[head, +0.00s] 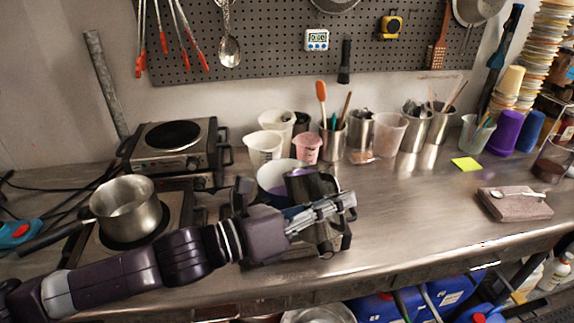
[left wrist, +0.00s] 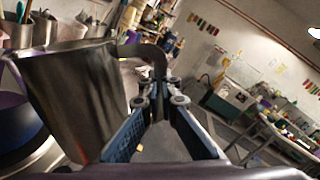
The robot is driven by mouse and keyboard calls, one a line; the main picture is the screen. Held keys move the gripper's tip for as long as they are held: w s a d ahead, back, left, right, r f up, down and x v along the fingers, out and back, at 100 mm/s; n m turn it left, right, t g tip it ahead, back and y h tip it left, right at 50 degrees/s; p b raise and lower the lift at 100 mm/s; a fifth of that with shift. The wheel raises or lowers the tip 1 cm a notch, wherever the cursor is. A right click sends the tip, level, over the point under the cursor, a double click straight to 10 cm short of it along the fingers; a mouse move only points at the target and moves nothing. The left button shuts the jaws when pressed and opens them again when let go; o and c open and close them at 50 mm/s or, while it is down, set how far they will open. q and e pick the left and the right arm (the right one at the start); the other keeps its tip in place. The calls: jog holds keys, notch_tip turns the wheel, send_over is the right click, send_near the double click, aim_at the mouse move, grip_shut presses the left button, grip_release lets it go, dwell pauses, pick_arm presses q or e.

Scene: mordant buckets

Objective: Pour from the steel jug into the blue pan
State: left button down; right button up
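The steel jug (head: 303,186) is at the middle of the counter in the head view, partly covered by my left gripper (head: 338,206). In the left wrist view the jug (left wrist: 78,95) fills the left side, and its curved handle (left wrist: 152,55) runs between my left gripper's fingers (left wrist: 162,95), which are closed on it. The jug looks somewhat tilted. The blue pan (head: 268,178), pale inside with purple in it, is just left of and behind the jug; the jug and my arm hide part of it. I cannot tell whether anything flows. My right gripper is not in view.
A saucepan (head: 127,208) stands on a hot plate at left, another hot plate (head: 172,135) behind it. Plastic beakers (head: 264,147) and steel tool cups (head: 361,130) line the wall. Counter to the right is clear up to a brown block (head: 514,205) with a spoon.

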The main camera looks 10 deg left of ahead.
aim_at(329, 179)
pick_arm(q)
jog(key=shift+w+a+r+n+p, duration=0.25)
jog(key=shift+r+p, duration=0.2)
jog(key=shift+r, duration=0.25)
jog(key=shift+w+a+r+n+p, duration=0.1)
jog(key=shift+w+r+n+p, duration=0.1)
jog(key=shift+r+p, duration=0.4)
jog(key=shift+w+a+r+n, duration=0.15)
jog(key=shift+w+r+n, duration=0.05)
jog(key=shift+n, duration=0.05)
dwell(1.0)
jog(key=shift+w+a+r+n+p, duration=0.3)
jog(key=shift+w+n+p, duration=0.1)
jog(key=shift+n, duration=0.2)
dwell(1.4)
jog(key=shift+w+a+r+n+p, duration=0.2)
jog(key=shift+r+n+p, duration=0.2)
jog(key=shift+p, duration=0.1)
jog(key=shift+w+a+r+n+p, duration=0.2)
jog(key=shift+r+n+p, duration=0.1)
jog(key=shift+r+p, duration=0.15)
dwell(2.5)
